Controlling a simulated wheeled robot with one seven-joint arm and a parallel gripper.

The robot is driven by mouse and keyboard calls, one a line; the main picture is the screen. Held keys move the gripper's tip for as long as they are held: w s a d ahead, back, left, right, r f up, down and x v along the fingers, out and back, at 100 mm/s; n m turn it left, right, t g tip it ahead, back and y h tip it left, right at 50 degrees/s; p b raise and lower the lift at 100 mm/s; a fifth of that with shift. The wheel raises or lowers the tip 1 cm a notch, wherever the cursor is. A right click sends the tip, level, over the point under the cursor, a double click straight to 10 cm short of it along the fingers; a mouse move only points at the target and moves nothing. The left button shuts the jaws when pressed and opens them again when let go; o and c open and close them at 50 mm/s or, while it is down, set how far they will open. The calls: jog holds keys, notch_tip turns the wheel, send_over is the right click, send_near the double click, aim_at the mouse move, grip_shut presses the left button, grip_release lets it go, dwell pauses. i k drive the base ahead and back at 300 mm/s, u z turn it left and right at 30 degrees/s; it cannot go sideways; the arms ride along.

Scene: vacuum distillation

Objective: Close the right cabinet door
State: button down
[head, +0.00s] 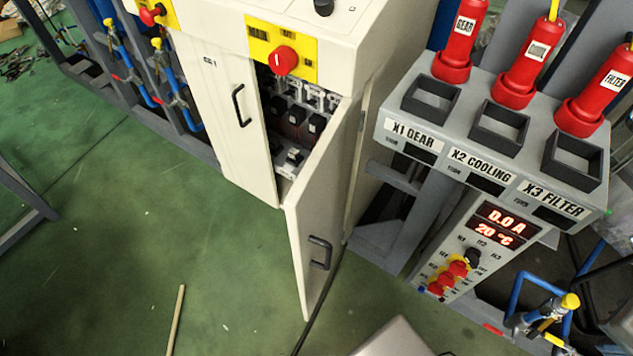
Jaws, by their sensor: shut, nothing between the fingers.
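The right cabinet door (325,205) is a cream panel with a black handle (320,253) low on its face. It stands open, swung out from the cabinet towards me, hinged at the cabinet's right side. Black electrical parts (297,120) show in the gap behind it. The left cabinet door (228,115) is shut, with its own black handle (241,105). My gripper is not in view.
A grey panel with red cylinders (520,85) and a display (500,225) stands close to the right.

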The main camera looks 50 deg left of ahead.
aim_at(315, 206)
jog(key=u, duration=2.2)
jog(key=i, duration=0.5)
jog(key=u, duration=0.05)
jog(key=k, duration=0.8)
jog(key=z, duration=0.3)
